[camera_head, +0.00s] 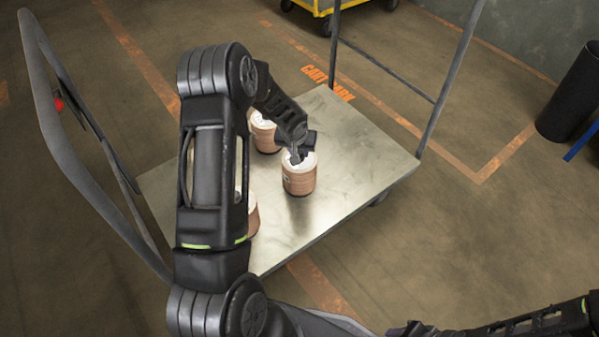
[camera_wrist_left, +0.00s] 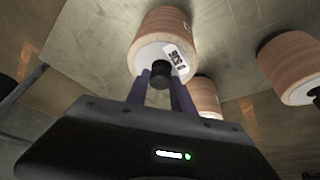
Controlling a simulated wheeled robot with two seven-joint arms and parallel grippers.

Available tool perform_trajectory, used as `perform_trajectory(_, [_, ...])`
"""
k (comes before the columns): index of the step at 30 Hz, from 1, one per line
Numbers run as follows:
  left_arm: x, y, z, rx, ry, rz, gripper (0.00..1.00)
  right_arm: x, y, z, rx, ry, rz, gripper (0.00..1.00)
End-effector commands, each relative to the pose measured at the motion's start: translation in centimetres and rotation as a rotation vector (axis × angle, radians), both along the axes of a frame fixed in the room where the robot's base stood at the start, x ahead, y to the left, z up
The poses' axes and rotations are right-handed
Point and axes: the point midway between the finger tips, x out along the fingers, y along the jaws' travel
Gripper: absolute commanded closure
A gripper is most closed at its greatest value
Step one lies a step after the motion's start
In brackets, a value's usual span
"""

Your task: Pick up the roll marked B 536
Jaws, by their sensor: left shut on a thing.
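A copper-brown roll with a white top (camera_head: 299,180) is at the middle of the cart deck. In the left wrist view the same roll (camera_wrist_left: 165,35) shows a white label ending in 536; the letter is hard to read. My left gripper (camera_head: 295,157) comes down from above and is shut on the roll's dark central knob; its fingers (camera_wrist_left: 160,92) flank the knob in the wrist view. I cannot tell whether the roll touches the deck. My right gripper (camera_head: 410,328) shows only partly at the bottom edge, its jaws unclear.
A second roll (camera_head: 263,135) stands close behind, and a third (camera_head: 252,215) is partly hidden by my left arm. The metal cart deck (camera_head: 350,140) has grey rails (camera_head: 455,75) at both ends. Deck space right of the held roll is clear. A black bin (camera_head: 572,95) stands far right.

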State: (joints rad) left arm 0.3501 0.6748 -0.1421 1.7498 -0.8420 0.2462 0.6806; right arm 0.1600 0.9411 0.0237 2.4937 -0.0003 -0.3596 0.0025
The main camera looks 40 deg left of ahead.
Motion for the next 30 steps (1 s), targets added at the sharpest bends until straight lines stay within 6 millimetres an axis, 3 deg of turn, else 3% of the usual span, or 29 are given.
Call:
perform_trajectory(20, [0.3, 0.1, 0.5, 0.001, -0.008, -0.001, 1.0, 0.0, 0.0, 0.1, 0.0, 0.0, 0.0, 0.64])
perform_trajectory(25, [0.3, 0.1, 1.7, 0.001, -0.009, 0.001, 1.0, -0.1, 0.1, 0.5, 0.001, 0.001, 0.002, 0.64])
perform_trajectory(30, [0.4, 0.1, 4.2, 0.002, -0.011, 0.0, 1.0, -0.2, 0.2, 1.3, 0.004, 0.004, 0.006, 0.64])
